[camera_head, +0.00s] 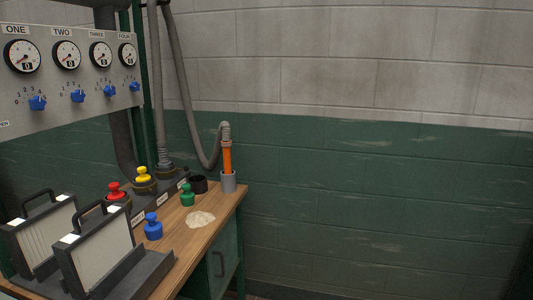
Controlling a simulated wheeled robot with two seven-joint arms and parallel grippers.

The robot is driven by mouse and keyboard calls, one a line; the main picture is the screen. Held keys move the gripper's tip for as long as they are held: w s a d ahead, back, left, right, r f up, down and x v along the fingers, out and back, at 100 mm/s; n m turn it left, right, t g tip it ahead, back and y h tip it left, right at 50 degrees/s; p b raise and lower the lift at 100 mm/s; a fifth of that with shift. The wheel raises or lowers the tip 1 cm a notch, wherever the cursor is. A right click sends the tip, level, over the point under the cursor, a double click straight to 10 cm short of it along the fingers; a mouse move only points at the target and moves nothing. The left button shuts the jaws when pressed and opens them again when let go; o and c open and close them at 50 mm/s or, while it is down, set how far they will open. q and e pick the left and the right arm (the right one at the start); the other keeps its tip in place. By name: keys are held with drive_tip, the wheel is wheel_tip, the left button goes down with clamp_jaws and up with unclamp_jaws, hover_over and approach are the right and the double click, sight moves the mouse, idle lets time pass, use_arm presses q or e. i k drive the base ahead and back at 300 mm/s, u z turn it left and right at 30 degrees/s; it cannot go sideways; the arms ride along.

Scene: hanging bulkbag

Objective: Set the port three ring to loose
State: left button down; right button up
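The ports stand along a dark strip (150,207) on the wooden bench, with small white labels too small to read. A red-knobbed plug (115,190) and a yellow-knobbed plug (143,175) sit on two of them. A grey hose (163,140) comes down to a dark fitting (166,170) behind the yellow plug. I cannot tell for sure which port is three, or whether any ring is loose or tight. The wall panel (68,100) has gauges marked ONE to FOUR, including THREE (101,55), each above a blue dial. Neither of my grippers is in view.
A blue knob piece (152,227) and a green one (187,195) stand on the bench (190,240) near a pale powder patch (200,220). A black cup (198,184) and an orange tool in a grey holder (228,182) are behind. Two handled filter frames (100,260) fill the front left.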

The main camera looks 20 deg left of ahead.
sight(185, 168)
drive_tip(key=z, duration=0.2)
drive_tip(key=i, duration=1.3)
drive_tip(key=u, duration=1)
drive_tip(key=i, duration=0.6)
drive_tip(key=u, duration=0.45)
